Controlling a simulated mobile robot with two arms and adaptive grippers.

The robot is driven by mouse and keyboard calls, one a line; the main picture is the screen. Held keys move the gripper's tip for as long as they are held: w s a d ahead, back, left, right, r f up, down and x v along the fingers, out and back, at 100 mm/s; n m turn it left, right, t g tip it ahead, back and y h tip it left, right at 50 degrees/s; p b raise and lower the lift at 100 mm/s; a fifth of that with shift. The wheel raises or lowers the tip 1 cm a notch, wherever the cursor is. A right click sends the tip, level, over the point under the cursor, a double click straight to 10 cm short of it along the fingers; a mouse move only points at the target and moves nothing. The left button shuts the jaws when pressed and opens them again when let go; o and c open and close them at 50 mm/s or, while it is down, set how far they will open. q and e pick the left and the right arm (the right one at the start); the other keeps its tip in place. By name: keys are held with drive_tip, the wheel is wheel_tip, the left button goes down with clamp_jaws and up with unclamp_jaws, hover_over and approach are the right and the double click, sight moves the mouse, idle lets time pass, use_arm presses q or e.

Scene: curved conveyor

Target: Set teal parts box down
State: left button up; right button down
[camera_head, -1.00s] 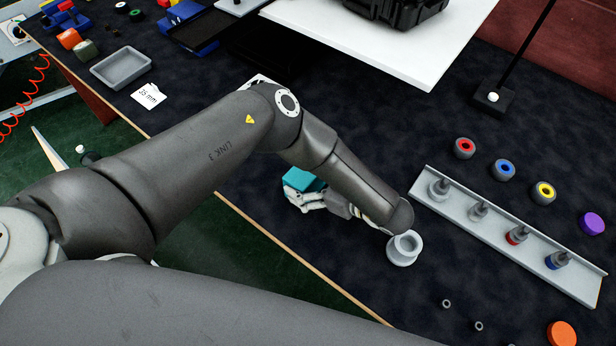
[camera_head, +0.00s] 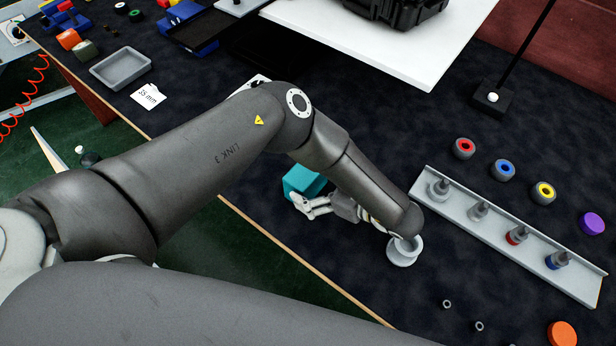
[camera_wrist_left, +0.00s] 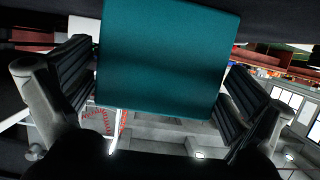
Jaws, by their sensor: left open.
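The teal parts box (camera_head: 302,180) appears to stand on the dark table top, near the table's front edge. In the left wrist view the teal box (camera_wrist_left: 168,55) fills the upper middle, with one finger pad on each side. A gap shows at the left pad; contact at the right pad is unclear. My right gripper is not in view.
A grey cup-like part (camera_head: 404,250) stands close to my left wrist. A grey rail with pegs (camera_head: 500,235) lies to the right, with coloured rings behind it. A grey tray (camera_head: 120,68) and a white "35 mm" card (camera_head: 147,97) lie at the left. Dark table between is clear.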

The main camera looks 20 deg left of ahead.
sight(317, 183)
use_arm(q)
drive_tip(key=shift+b+v, duration=0.35)
drive_tip(key=shift+v, duration=2.5)
